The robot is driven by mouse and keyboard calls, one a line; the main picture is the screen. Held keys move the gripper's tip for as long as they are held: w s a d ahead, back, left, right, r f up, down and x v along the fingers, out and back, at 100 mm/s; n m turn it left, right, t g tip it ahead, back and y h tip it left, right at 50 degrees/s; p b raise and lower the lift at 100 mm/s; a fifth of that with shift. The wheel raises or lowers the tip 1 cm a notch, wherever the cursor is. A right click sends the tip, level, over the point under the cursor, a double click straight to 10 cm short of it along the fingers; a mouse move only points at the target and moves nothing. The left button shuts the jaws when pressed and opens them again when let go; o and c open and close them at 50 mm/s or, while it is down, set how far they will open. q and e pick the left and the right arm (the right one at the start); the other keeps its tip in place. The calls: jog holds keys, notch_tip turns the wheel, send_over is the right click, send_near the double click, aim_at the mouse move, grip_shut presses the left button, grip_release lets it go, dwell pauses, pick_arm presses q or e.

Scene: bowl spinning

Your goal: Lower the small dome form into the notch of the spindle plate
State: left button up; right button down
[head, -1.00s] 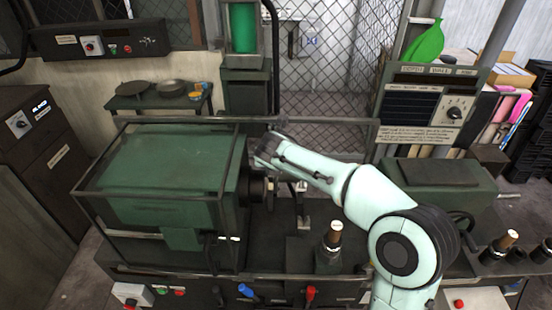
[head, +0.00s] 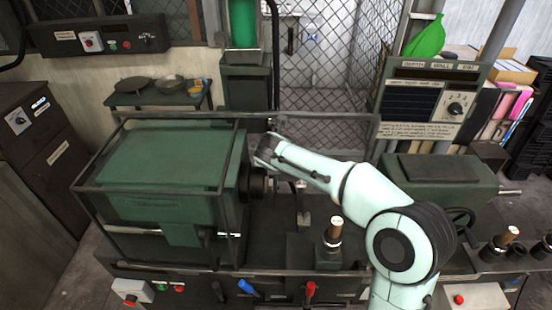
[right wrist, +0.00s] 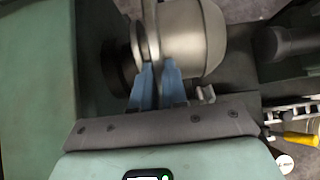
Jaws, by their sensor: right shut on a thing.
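The small dome form (right wrist: 192,38) is a pale metal rounded piece with a thin flange in the right wrist view. My right gripper (right wrist: 157,70) has its blue fingers shut on it at the flange side. The dark round spindle plate (right wrist: 114,70) is just left of the form, close to it. A gap or contact between them cannot be told, and the notch is not visible. In the head view my right gripper (head: 268,148) is above the dark spindle hub (head: 258,186), and the form is hidden there. My left gripper is not in view.
A green headstock (head: 165,175) inside a dark frame stands left of the spindle. A green tailstock (head: 435,180) stands to the right. A wooden-topped tool post (head: 334,238) and red and blue levers are in front. A yellow-handled tool (right wrist: 300,138) shows in the right wrist view.

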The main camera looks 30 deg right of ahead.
aim_at(275, 177)
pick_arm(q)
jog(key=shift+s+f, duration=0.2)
pick_arm(e)
jog(key=shift+w+a+f, duration=0.1)
jog(key=shift+f, duration=0.25)
jog(key=shift+f, duration=0.2)
dwell(0.3)
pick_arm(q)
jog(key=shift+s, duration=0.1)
pick_arm(e)
jog(key=shift+f, duration=0.25)
pick_arm(q)
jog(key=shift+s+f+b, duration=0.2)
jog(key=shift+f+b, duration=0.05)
jog(key=shift+b, duration=0.05)
pick_arm(e)
jog(key=shift+f, duration=0.35)
jog(key=shift+f, duration=0.15)
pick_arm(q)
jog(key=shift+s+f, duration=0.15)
pick_arm(e)
jog(key=shift+f, duration=0.15)
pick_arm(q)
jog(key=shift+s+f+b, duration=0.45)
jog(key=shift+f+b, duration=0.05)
pick_arm(e)
jog(key=shift+f, duration=0.85)
